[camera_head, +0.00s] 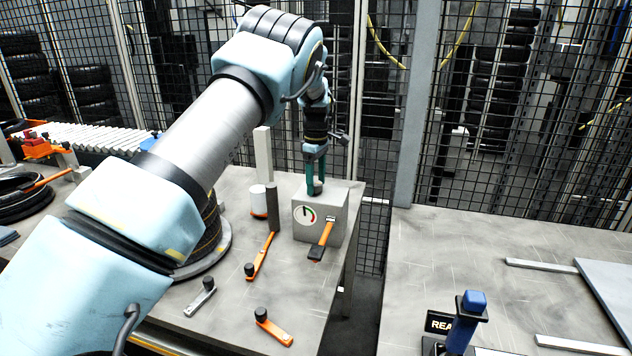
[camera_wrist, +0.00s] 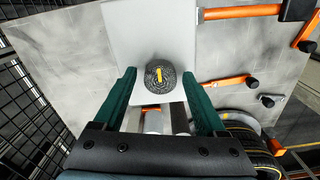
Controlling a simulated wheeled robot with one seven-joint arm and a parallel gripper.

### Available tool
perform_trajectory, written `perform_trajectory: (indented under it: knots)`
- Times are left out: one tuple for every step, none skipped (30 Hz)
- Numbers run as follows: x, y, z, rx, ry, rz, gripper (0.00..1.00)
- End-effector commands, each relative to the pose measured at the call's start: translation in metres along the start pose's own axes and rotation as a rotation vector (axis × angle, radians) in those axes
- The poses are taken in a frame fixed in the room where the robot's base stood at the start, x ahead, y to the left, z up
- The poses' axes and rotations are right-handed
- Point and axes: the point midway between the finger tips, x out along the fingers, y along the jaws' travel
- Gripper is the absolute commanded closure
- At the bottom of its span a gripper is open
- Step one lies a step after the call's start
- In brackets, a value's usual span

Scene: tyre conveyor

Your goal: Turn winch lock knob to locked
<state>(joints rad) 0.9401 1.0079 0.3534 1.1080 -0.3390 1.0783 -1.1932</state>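The winch lock knob (camera_wrist: 159,75) is a dark round knurled knob with a yellow pointer mark, seen from above in the wrist view. It sits on top of a grey box (camera_head: 335,222) that has a round gauge on its front. My gripper (camera_wrist: 160,88) points down over the box, its two green fingers apart on either side of the knob with gaps visible. The lock markings cannot be read.
An orange-handled lever (camera_head: 326,233) is on the box front. More orange levers (camera_head: 273,327) and a grey lever (camera_head: 200,297) are on the table. A white-and-orange cylinder (camera_head: 258,201) and a dark post stand left of the box. Mesh fencing runs behind.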

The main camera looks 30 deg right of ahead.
Motion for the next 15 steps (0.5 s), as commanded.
perform_trajectory:
  knots:
    - [0.0,0.0,0.0,0.0,0.0,-0.001,0.21]
    - [0.0,0.0,0.0,0.0,0.0,-0.001,0.21]
    - [0.0,0.0,0.0,0.0,0.0,-0.001,0.21]
    - [0.0,0.0,0.0,0.0,0.0,-0.001,0.21]
    - [0.0,0.0,0.0,0.0,0.0,-0.001,0.21]
    - [0.001,0.0,0.0,0.001,0.0,-0.001,0.21]
    - [0.0,0.0,0.0,0.001,0.0,-0.001,0.21]
    - [0.0,0.0,0.0,0.001,0.0,-0.001,0.21]
    - [-0.001,0.0,0.0,0.001,0.0,0.0,0.21]
    - [-0.002,0.0,0.0,0.001,0.0,0.0,0.21]
    - [-0.005,0.0,0.0,0.001,0.001,0.001,0.21]
    - [-0.009,0.001,0.0,0.001,0.001,0.003,0.21]
    - [-0.013,0.001,0.0,0.001,0.001,0.003,0.21]
    - [-0.017,0.001,0.0,0.001,0.001,0.003,0.21]
    - [-0.023,0.001,0.0,0.0,0.001,0.004,0.21]
